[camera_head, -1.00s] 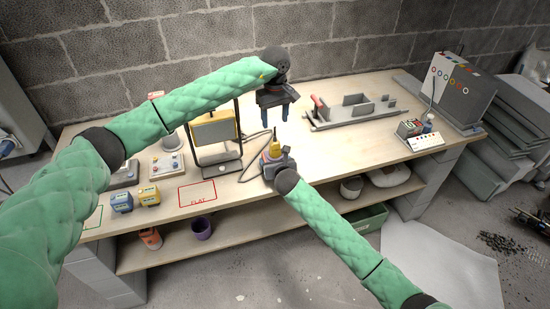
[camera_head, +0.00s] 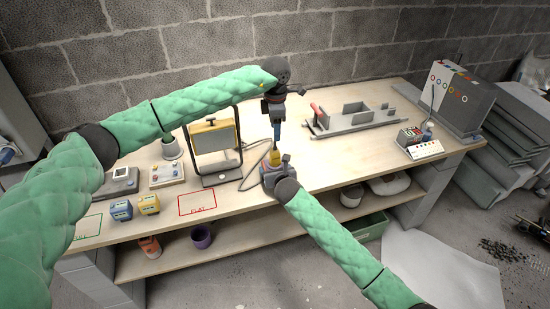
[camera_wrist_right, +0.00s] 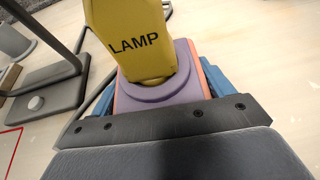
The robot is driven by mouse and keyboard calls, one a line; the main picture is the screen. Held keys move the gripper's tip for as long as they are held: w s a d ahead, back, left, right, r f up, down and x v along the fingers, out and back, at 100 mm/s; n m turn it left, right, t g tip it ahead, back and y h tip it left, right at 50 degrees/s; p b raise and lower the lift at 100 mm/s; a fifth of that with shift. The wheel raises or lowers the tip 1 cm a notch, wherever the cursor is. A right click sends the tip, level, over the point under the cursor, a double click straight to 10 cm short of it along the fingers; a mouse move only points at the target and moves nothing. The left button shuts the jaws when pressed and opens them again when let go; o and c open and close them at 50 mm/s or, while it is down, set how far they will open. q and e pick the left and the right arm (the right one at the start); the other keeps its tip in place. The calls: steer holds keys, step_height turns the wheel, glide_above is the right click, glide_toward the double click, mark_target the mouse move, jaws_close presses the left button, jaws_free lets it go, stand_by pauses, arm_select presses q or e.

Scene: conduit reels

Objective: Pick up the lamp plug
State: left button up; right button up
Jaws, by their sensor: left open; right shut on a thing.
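The lamp plug (camera_head: 275,157) is a yellow body marked LAMP, upright at the middle of the bench; it also shows in the right wrist view (camera_wrist_right: 130,38). It stands in a purple collar (camera_wrist_right: 163,88) on an orange-pink part. My right gripper (camera_head: 270,168) is shut on that purple and orange piece, its blue fingers at both sides, below the yellow body. My left gripper (camera_head: 277,137) is open and points down just above the plug, fingers nearly in line in the head view. Whether its fingertips touch the plug cannot be told.
A work lamp (camera_head: 213,138) on a black frame stands left of the plug, with a dark cable (camera_head: 250,172) beside it. A grey tray (camera_head: 350,122) lies at the back right. A red FLAT outline (camera_head: 198,203) and small blue and yellow boxes (camera_head: 149,204) are front left.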

mark_target(275, 149)
arm_select(q)
steer(key=shift+f+n, duration=0.15)
steer(key=shift+n, duration=0.45)
step_height(275, 149, down, 12)
steer(key=shift+a+r, duration=0.1)
steer(key=shift+r, duration=0.05)
steer(key=c, duration=1)
